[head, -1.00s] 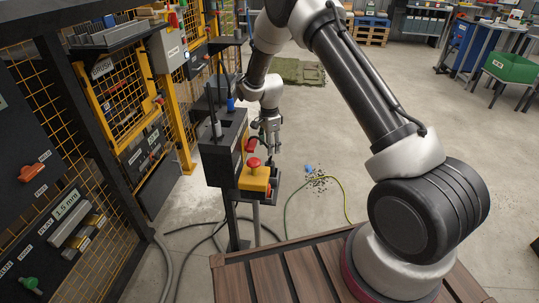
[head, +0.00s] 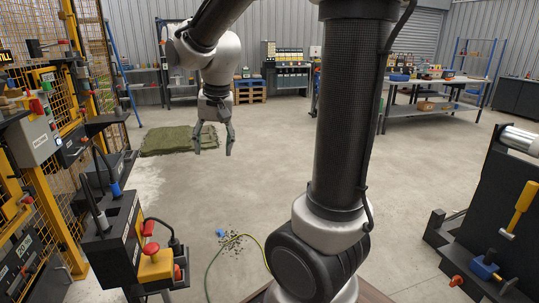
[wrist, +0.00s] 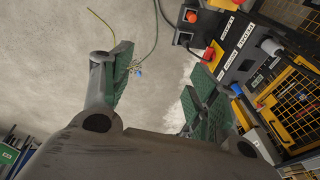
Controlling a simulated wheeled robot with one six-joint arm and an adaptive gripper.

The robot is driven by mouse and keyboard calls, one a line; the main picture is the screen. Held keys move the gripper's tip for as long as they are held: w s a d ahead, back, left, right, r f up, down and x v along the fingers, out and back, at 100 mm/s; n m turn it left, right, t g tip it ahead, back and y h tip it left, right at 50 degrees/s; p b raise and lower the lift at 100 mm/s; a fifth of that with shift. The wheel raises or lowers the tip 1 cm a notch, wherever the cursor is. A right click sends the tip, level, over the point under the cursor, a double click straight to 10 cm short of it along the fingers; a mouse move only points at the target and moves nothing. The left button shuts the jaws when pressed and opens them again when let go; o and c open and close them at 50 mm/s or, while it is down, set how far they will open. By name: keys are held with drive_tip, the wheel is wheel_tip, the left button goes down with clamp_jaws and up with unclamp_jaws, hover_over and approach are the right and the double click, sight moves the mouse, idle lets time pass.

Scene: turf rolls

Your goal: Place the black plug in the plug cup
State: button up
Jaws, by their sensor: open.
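My gripper (head: 213,150) hangs over open floor in the head view, fingers apart and pointing down, with nothing between them. In the wrist view its green-padded fingers (wrist: 160,72) are also spread and empty. A dark plug-like piece (head: 175,242) on a looping black cable shows at the black control stand (head: 112,240), left of and nearer than my gripper. I cannot tell for sure that it is the black plug. The stand also shows in the wrist view (wrist: 243,62), at upper right, apart from the fingers. I cannot make out the plug cup.
A yellow box (head: 155,265) with a red button is on the stand. Yellow mesh fencing and panels line the left. Green turf (head: 168,140) lies behind my gripper. A black rack (head: 500,215) stands at right. A thin yellow-green cable and scattered bits lie on the floor; mid-floor is clear.

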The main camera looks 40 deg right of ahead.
drive_tip(key=s+d+r+n, duration=0.1)
drive_tip(key=s+n, duration=0.2)
drive_tip(key=s, duration=0.6)
drive_tip(key=s+d+r+n+t, duration=0.1)
drive_tip(key=s+d+n, duration=0.1)
drive_tip(key=s, duration=0.8)
drive_tip(key=shift+d+n+t, duration=0.3)
drive_tip(key=shift+n, duration=0.2)
drive_tip(key=shift+r, duration=0.15)
